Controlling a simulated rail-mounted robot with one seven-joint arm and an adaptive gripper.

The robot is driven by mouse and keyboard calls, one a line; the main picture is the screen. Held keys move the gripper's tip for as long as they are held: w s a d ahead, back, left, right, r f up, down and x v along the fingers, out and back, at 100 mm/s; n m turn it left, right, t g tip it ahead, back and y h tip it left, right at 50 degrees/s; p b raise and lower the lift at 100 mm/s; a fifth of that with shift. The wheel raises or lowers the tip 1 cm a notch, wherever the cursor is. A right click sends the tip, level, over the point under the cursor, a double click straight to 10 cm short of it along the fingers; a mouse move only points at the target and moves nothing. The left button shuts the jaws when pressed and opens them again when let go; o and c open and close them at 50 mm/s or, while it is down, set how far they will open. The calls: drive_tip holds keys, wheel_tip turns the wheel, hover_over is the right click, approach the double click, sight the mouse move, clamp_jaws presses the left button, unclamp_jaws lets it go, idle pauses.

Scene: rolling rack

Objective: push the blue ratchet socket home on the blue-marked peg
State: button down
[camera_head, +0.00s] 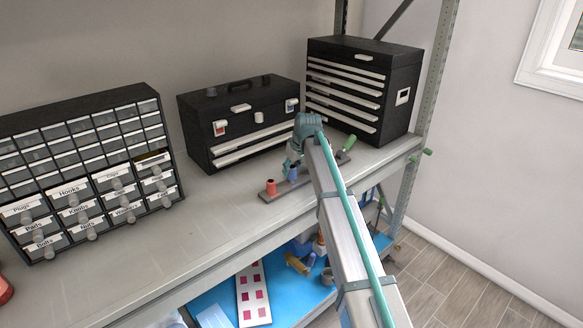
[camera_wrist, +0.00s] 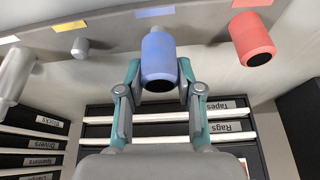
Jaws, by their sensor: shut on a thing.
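The blue ratchet socket (camera_wrist: 158,55) is in the middle of the wrist view, its dark open end facing the camera. My gripper (camera_wrist: 159,72) has its teal fingers shut on the socket's sides. The socket's far end meets or nearly meets the grey peg rail (camera_wrist: 110,28), in line with the blue mark (camera_wrist: 155,12). In the head view the blue socket (camera_head: 293,173) shows below my gripper (camera_head: 292,163), above the rail (camera_head: 284,190) on the shelf.
A red socket (camera_wrist: 253,38) is on the rail beside a red mark. A bare peg (camera_wrist: 80,47) stands by a yellow mark (camera_wrist: 70,26). A silver piece (camera_wrist: 15,72) is at the left edge.

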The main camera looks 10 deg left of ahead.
drive_tip(key=shift+f+b, duration=0.4)
drive_tip(key=shift+f, duration=0.65)
drive_tip(key=c, duration=0.7)
unclamp_jaws()
drive_tip(key=v, duration=1.2)
drive_tip(key=shift+d, duration=0.1)
drive_tip(key=shift+f, duration=0.1)
